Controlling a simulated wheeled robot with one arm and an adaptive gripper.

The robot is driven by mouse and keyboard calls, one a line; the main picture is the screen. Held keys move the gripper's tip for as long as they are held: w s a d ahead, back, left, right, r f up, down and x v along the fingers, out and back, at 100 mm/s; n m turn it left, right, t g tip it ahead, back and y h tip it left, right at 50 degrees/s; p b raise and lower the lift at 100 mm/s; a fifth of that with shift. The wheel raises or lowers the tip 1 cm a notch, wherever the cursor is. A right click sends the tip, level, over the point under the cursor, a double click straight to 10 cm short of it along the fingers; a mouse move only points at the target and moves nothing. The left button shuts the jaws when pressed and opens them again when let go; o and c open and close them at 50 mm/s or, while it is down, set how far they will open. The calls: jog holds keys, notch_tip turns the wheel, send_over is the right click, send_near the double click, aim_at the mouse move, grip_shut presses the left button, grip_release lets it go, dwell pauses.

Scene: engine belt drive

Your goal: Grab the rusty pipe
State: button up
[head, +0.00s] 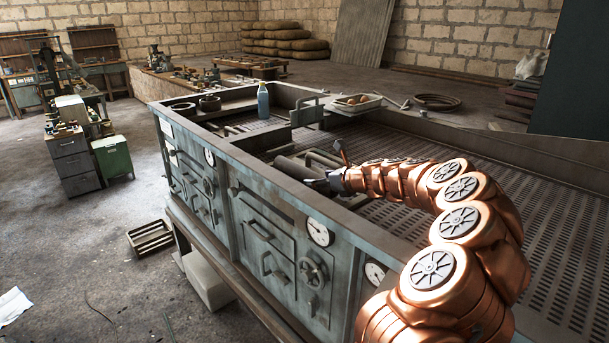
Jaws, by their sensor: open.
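A thick dark grey-brown cylinder (297,167), which looks like the pipe, lies in the recessed top of the big metal machine, close to its front rim. Its right end is near my gripper, and rust on it is hard to make out at this size. My gripper (327,168) is open, with one finger raised and the other low over the machine's near edge. It is beside the cylinder's right end. I cannot tell whether the lower finger touches it.
Thinner bars (325,158) lie just behind the cylinder. The machine's raised rim (270,180) runs in front. Slotted grating (560,230) to the right is bare.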

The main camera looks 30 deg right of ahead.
grip_shut()
dwell(0.7)
